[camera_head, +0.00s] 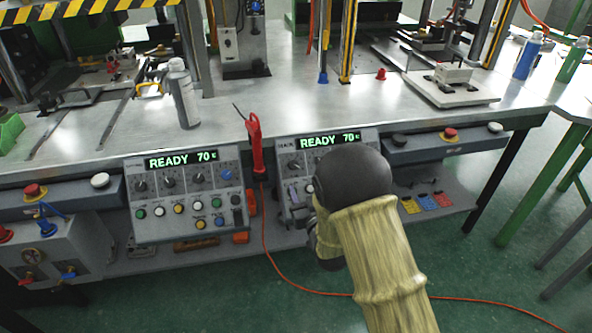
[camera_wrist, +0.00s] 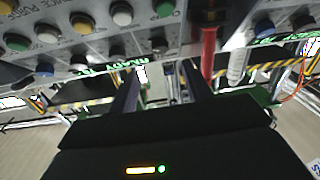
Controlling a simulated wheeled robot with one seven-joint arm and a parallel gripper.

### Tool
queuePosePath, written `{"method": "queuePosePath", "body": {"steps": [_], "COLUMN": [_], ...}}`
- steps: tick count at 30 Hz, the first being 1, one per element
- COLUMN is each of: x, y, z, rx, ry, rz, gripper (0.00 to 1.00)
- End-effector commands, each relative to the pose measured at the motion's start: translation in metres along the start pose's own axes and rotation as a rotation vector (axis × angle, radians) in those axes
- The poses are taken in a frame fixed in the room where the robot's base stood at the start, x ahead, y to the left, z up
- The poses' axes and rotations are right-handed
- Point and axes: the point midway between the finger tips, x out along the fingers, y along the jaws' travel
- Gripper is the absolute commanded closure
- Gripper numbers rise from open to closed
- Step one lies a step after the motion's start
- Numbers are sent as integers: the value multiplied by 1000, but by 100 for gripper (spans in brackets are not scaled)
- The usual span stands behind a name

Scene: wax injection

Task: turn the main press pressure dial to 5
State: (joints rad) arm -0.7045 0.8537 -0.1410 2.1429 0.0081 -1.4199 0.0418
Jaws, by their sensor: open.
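The left control panel (camera_head: 190,225) reads READY 70 and carries several black dials (camera_head: 169,181) above coloured buttons. The right control panel (camera_head: 283,161) has a similar display and dials (camera_head: 294,164), but my arm hides much of it. I cannot tell which dial is the main press pressure dial, and their settings are too small to read. In the wrist view, my gripper (camera_wrist: 162,88) is open and empty, with its fingers apart in front of a panel's buttons (camera_wrist: 122,13) and display.
A red-handled tool (camera_head: 254,143) with an orange cord hangs between the panels; it also shows in the wrist view (camera_wrist: 208,48). A spray can (camera_head: 183,95) stands on the metal bench (camera_head: 290,106). A box with a gauge (camera_head: 32,256) is at lower left.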

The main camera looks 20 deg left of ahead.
Motion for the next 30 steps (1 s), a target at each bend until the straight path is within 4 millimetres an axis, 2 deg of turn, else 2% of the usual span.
{"method": "queuePosePath", "body": {"steps": [9, 18, 23, 30], "x": [49, 86, 93, 93], "y": [0, 0, 0, 0], "z": [0, 0, 0, 0], "rx": [0, -1, -1, 0], "ry": [3, 1, 1, 0], "rz": [0, 0, 0, 0], "gripper": [51, 51, 51, 51]}}
